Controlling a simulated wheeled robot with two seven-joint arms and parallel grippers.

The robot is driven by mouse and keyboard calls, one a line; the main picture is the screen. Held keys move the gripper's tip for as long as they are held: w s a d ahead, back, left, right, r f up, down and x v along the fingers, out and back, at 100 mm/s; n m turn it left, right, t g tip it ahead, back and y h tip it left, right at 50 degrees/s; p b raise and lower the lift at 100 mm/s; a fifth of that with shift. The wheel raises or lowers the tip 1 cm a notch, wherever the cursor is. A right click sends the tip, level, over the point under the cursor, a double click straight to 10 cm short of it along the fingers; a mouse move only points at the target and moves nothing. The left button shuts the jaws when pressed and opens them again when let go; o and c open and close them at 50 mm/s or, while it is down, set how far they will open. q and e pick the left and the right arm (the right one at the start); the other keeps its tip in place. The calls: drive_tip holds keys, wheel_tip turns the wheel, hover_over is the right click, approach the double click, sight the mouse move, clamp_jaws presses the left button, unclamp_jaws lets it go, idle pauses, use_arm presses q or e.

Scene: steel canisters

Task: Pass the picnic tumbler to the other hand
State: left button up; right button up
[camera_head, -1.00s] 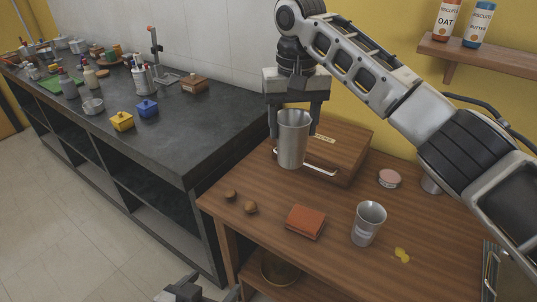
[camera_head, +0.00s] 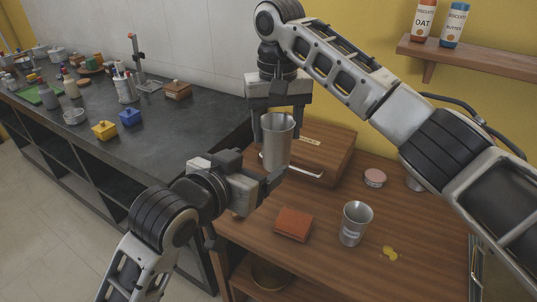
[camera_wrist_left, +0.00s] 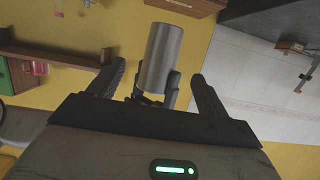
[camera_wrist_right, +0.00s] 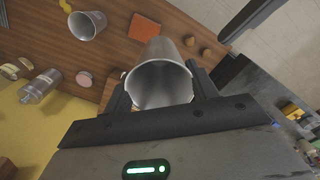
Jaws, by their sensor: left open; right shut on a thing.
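The picnic tumbler (camera_head: 277,148), a plain steel cup, hangs upright with its mouth up in my right gripper (camera_head: 278,118), above the wooden table. My right gripper is shut on its sides; the right wrist view shows the tumbler (camera_wrist_right: 160,56) between the fingers, its open mouth toward the camera. My left gripper (camera_head: 268,188) is open and empty, just below and left of the tumbler in the head view. In the left wrist view the tumbler (camera_wrist_left: 164,50) stands ahead, between the lines of the open fingers, with part of my right gripper behind it.
On the wooden table (camera_head: 330,263) are a second, labelled steel cup (camera_head: 354,226), a reddish-brown box (camera_head: 294,224), a wooden case (camera_head: 320,150), a pink-topped tin (camera_head: 374,178) and yellow pieces (camera_head: 390,252). A dark counter (camera_head: 170,115) with clutter stands left.

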sight(271, 154)
use_arm(q)
drive_tip(key=x, duration=0.8)
drive_tip(key=c, duration=1.1)
use_arm(e)
drive_tip(key=o, duration=1.1)
